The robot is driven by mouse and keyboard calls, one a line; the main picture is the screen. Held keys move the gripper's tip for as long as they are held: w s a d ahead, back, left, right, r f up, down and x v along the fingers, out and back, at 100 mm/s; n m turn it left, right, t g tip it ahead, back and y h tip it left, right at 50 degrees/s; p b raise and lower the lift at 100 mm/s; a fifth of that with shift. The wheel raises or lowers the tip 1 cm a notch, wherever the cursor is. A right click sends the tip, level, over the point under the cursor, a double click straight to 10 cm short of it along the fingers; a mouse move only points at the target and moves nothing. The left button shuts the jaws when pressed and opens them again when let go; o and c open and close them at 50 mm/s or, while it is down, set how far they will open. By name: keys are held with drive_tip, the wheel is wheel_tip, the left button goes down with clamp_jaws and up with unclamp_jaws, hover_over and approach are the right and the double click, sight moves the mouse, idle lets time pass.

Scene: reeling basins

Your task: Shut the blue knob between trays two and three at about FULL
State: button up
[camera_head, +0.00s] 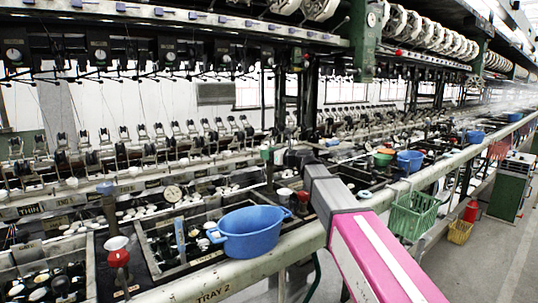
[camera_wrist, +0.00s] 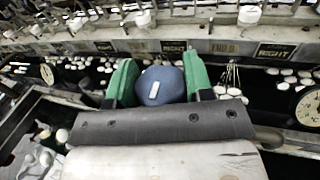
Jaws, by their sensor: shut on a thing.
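In the wrist view the round blue knob (camera_wrist: 160,86) sits between the two green fingers of my gripper (camera_wrist: 159,84), which are shut on its sides. A short white mark shows on the knob's face, slightly left of its middle. In the head view my gripper (camera_head: 270,153) is at the top of a dark post (camera_head: 269,178), beyond the grey end of my pink arm. The knob is mostly hidden by the fingers there. The tray marked TRAY 2 (camera_head: 213,293) is at the front, left of my arm. I cannot read a FULL mark beside the knob.
A blue basin (camera_head: 250,232) stands on the front rail, left of my arm. Another blue knob (camera_head: 105,188) and a red knob (camera_head: 119,258) are farther left. A green basket (camera_head: 414,215) hangs right of my arm.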

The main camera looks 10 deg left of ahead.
drive_tip(key=shift+w+g, duration=0.1)
drive_tip(key=shift+g, duration=0.2)
drive_tip(key=n+g, duration=0.1)
drive_tip(key=g, duration=0.1)
drive_tip(key=n+g+y, duration=0.1)
drive_tip(key=n+g, duration=0.1)
drive_tip(key=g, duration=0.1)
drive_tip(key=shift+n+y, duration=0.3)
drive_tip(key=shift+n+g, duration=1)
drive_tip(key=shift+g, duration=0.5)
drive_tip(key=shift+s, duration=0.2)
drive_tip(key=o, duration=0.9)
drive_tip(key=d, duration=1)
drive_tip(key=shift+w+d, duration=0.4)
